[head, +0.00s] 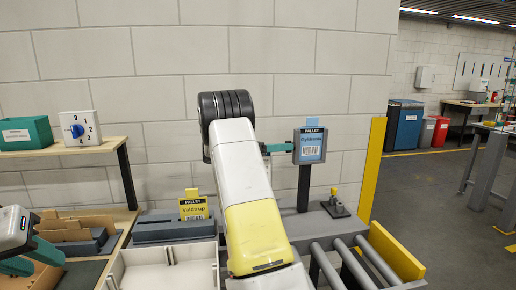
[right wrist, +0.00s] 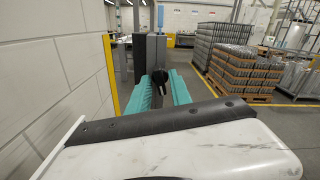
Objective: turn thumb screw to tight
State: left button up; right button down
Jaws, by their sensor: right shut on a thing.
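The thumb screw (right wrist: 161,78) shows in the right wrist view as a small black knob on a grey post. My right gripper (right wrist: 161,86) has its teal fingers on either side of it and is shut on it. In the head view, my right gripper (head: 277,147) reaches sideways to the edge of a sign holder (head: 310,146) with a blue pallet card, on a dark post (head: 304,187). The screw cannot be made out there. My left gripper (head: 32,256) is at the lower left edge, partly cut off, its teal fingers apart and empty.
A rotary switch box (head: 80,128) and a teal bin (head: 26,134) are on a wooden shelf at the left. A yellow pallet card (head: 193,207) stands behind a white tray (head: 165,265). A roller conveyor (head: 340,255) and a yellow post (head: 373,170) are at the right.

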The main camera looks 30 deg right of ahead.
jog(key=shift+m, duration=0.4)
jog(key=m, duration=2)
jog(key=shift+w, duration=0.1)
dwell(0.4)
jog(key=c, duration=1.5)
grip_release()
